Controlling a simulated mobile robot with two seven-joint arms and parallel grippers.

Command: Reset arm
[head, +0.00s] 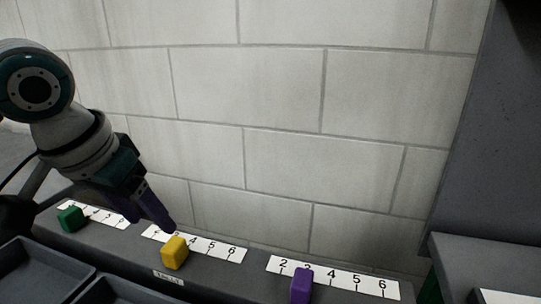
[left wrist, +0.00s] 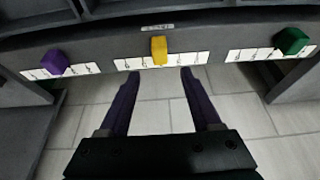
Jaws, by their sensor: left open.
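My left gripper (head: 160,212) comes in from the left in the head view, above the grey ledge and just behind the yellow block. In the left wrist view its two purple fingers (left wrist: 157,76) are spread apart with nothing between them. The yellow block (head: 175,252) stands on the middle numbered strip and also shows ahead of the fingertips in the left wrist view (left wrist: 159,50). A green block (head: 71,219) is on the left strip. A purple block (head: 301,285) is on the right strip. My right gripper is not in view.
The grey ledge (head: 225,277) carries three white numbered strips and runs along a pale block wall (head: 285,165). Dark trays (head: 35,270) lie at the lower left. A dark grey panel (head: 490,140) stands at the right.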

